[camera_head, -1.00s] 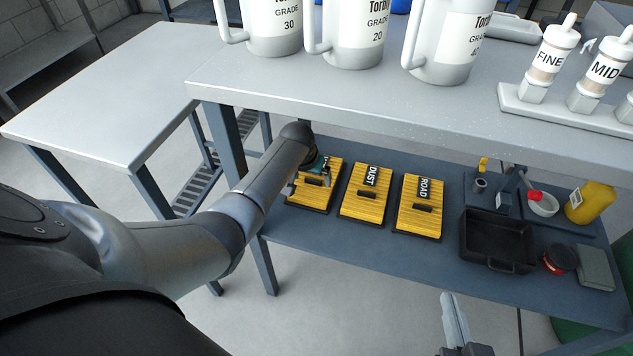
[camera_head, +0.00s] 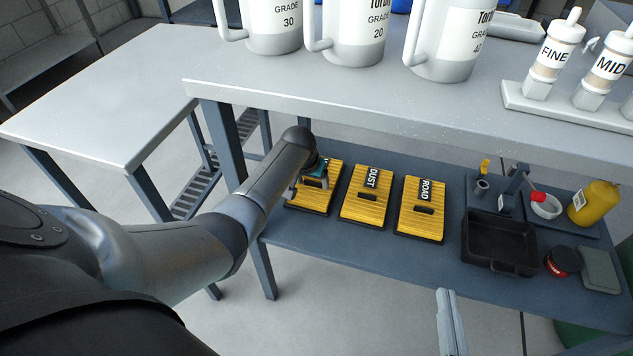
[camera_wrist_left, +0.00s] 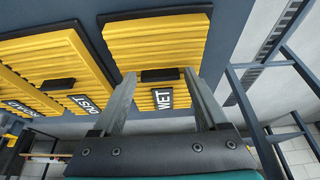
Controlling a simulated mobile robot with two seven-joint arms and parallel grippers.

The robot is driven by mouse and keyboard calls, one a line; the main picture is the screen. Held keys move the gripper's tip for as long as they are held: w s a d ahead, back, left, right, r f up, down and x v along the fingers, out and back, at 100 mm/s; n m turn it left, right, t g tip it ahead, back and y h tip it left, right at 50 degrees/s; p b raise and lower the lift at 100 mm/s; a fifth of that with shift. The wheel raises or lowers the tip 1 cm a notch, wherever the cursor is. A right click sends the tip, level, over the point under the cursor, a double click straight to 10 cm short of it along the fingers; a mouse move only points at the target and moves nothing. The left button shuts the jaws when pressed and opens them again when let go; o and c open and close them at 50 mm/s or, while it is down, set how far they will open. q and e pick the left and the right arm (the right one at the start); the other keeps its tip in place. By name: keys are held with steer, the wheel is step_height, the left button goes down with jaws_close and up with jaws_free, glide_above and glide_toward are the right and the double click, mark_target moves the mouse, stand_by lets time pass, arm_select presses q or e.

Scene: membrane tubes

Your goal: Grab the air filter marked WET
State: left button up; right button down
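The air filter marked WET (camera_wrist_left: 150,42) is a yellow ribbed panel with a black handle (camera_wrist_left: 160,76) and a black WET label (camera_wrist_left: 164,99). It lies at the left end of the lower shelf; in the head view the filter (camera_head: 316,200) is partly covered by my left gripper (camera_head: 312,180). In the left wrist view my left gripper (camera_wrist_left: 159,74) is open, its fingertips on either side of the handle with gaps. I cannot tell its height there. My right gripper (camera_head: 447,295) shows only in part at the bottom, well away from the filters.
The DUST filter (camera_head: 366,208) and ROAD filter (camera_head: 421,222) lie to the right on the same shelf (camera_head: 350,250). A black tray (camera_head: 497,240) and a yellow bottle (camera_head: 595,203) are further right. The upper tabletop (camera_head: 400,100) overhangs the shelf's back.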

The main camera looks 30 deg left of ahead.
arm_select(q)
jaws_close()
stand_by(0.4)
steer(key=shift+r, duration=0.2)
